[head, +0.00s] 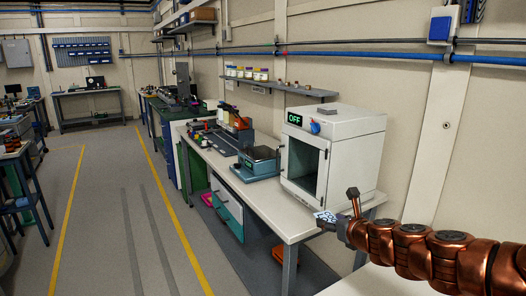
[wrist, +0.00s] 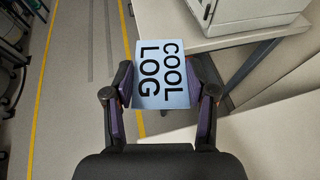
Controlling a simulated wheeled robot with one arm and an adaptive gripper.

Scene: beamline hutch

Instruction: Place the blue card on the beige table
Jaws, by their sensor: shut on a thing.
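The blue card (wrist: 160,60) is pale blue with the black words "COOL LOG". In the wrist view my gripper (wrist: 162,82) is shut on it, one finger at each side edge. In the head view the small patterned card (head: 325,216) shows at the tip of my gripper (head: 334,222), by the front right end of a long pale beige table (head: 298,228). In the wrist view the card's far edge overlaps the pale table top (wrist: 235,42). Its height above the table is hard to tell.
A white box oven (head: 345,140) marked "OFF" stands on the table near the card. A teal-grey device (head: 258,162) and other instruments stand further left. Another pale surface (wrist: 255,135) lies at lower right in the wrist view. Open floor (head: 120,210) is at left.

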